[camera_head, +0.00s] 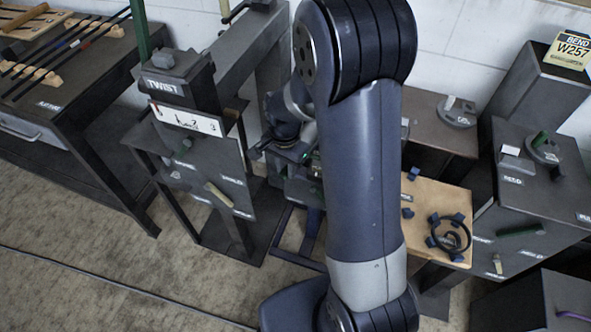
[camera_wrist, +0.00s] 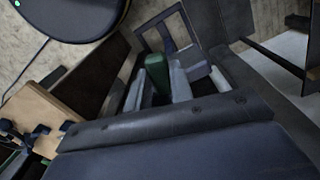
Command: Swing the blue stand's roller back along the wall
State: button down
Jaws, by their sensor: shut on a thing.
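The blue stand's dark blue base frame (camera_head: 297,232) shows on the floor between the TWIST bench and my arm, which hides much of the stand. In the wrist view the blue frame (camera_wrist: 172,38) shows beyond my gripper. My gripper (camera_wrist: 155,88) is shut on a green grip (camera_wrist: 157,72), which stands between its pale fingers. Whether this grip belongs to the roller is not clear, and I cannot make out the roller itself. In the head view my wrist is just left of my forearm, low among the benches, and the fingertips are not clear.
The TWIST bench (camera_head: 222,182) stands close on the left. A wooden board (camera_head: 424,216) with a black ring and blue pegs lies on the right. Dark benches (camera_head: 545,190) fill the far right. The white wall (camera_head: 455,50) is behind. Open floor (camera_head: 100,265) lies front left.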

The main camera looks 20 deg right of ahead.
jog(key=shift+w+a, duration=0.15)
jog(key=shift+w, duration=0.1)
jog(key=c, duration=1.2)
grip_release()
jog(key=shift+c, duration=0.2)
jog(key=shift+r, duration=0.1)
notch_tip(320, 180, up, 11)
jog(key=shift+p, duration=0.3)
